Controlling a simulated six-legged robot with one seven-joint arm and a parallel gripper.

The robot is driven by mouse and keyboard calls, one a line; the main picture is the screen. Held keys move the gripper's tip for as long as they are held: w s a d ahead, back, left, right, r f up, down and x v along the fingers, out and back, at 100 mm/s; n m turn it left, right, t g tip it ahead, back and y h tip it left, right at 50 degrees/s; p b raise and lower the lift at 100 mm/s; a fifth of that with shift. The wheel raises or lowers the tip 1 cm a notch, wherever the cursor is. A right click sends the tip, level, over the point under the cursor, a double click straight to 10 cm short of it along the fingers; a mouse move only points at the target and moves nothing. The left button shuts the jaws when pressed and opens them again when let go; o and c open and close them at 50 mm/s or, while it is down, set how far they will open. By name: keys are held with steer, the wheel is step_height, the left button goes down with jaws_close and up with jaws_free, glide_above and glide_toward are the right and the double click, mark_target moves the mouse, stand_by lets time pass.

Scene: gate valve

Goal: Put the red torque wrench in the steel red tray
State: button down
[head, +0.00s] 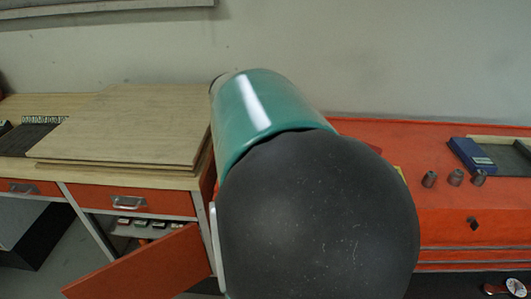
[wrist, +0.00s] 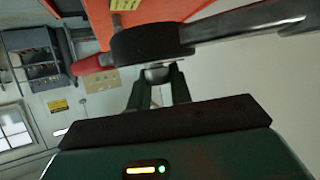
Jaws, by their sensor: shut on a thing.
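In the wrist view my gripper (wrist: 158,85) is shut on a tool that fits the red torque wrench (wrist: 93,64). It has a red end at the left, a thick black middle (wrist: 150,41) and a long steel shaft (wrist: 245,22) running to the right. The fingers meet it just below the black part. In the head view my dark arm link and green arm section fill the middle and hide the gripper and the wrench. I cannot make out the steel red tray for certain in either view.
A red-orange bench top (head: 445,205) lies at the right, with several small metal cylinders (head: 455,177), a blue box (head: 471,156) and a shallow grey-floored tray (head: 508,155). Wooden boards (head: 130,125) lie on the left bench. An orange cabinet door (head: 140,270) stands open below.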

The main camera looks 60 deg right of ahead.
steer(key=shift+d+r, duration=0.1)
steer(key=shift+d, duration=0.1)
steer(key=shift+a+r, duration=0.15)
steer(key=shift+a, duration=0.2)
steer(key=shift+w+d+n+t+h, duration=0.1)
steer(key=shift+w+n+t+h, duration=0.15)
steer(key=shift+n+t, duration=0.2)
steer(key=shift+w+d+n+t+h, duration=0.1)
steer(key=shift+w+n+t+h, duration=0.05)
steer(key=shift+n+t+h, duration=0.25)
steer(key=n+t, duration=0.1)
steer(key=w+a+n+t, duration=0.1)
steer(key=t, duration=0.1)
steer(key=shift+a+n+h, duration=0.25)
steer(key=shift+a+h, duration=0.05)
steer(key=shift+h, duration=0.05)
steer(key=shift+w+a+n+t, duration=0.1)
steer(key=shift+w+n+t, duration=0.25)
steer(key=shift+n, duration=0.15)
steer(key=shift+w+a+n+t+h, duration=0.35)
steer(key=shift+w+n+t, duration=0.15)
steer(key=shift+n, duration=0.1)
steer(key=w+d+f, duration=0.6)
steer(key=d+f, duration=0.6)
steer(key=f, duration=0.1)
steer(key=shift+w+d, duration=0.15)
steer(key=shift+d, duration=0.1)
